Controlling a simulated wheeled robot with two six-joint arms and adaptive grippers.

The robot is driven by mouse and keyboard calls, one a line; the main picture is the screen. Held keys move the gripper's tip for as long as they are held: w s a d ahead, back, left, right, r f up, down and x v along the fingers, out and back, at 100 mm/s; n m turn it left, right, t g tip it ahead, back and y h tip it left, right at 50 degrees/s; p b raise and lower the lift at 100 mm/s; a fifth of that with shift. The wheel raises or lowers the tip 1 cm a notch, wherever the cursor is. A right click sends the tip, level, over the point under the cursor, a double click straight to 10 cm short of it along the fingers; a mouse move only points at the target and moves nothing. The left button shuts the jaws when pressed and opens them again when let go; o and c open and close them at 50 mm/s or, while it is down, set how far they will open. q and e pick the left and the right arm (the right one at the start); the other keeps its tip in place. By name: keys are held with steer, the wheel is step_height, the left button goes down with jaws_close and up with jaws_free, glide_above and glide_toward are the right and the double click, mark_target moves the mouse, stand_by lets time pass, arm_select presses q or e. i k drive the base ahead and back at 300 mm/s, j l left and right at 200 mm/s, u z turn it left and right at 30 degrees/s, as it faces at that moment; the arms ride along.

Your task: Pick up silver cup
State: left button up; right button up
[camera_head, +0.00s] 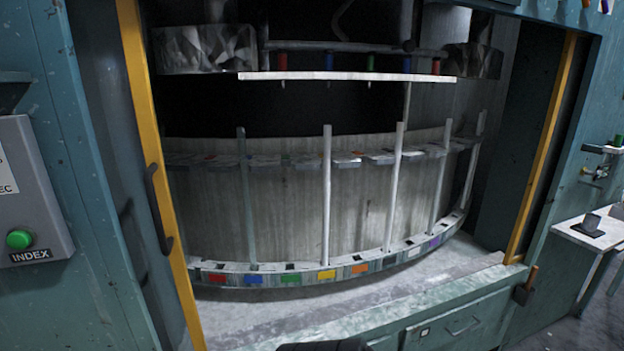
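I cannot make out a silver cup in the head view. Inside the open machine stands a curved carousel (300,210) with upright pale rods (327,195) and a lower rim of coloured squares, among them a yellow one (326,275). Neither of my grippers can be recognised. A small dark shape shows at the bottom edge, too cut off to identify.
Yellow posts frame the opening at left (160,170) and right (545,150). A white shelf (345,77) crosses its upper part. A grey box with a green button (19,239) is at left. A white side table (575,235) stands at right.

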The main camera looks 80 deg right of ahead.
mark_target(590, 224)
steer(key=z, duration=4.4)
steer(key=u, duration=0.35)
steer(key=i+l+u, duration=1)
steer(key=i+l, duration=0.1)
steer(key=l, duration=0.05)
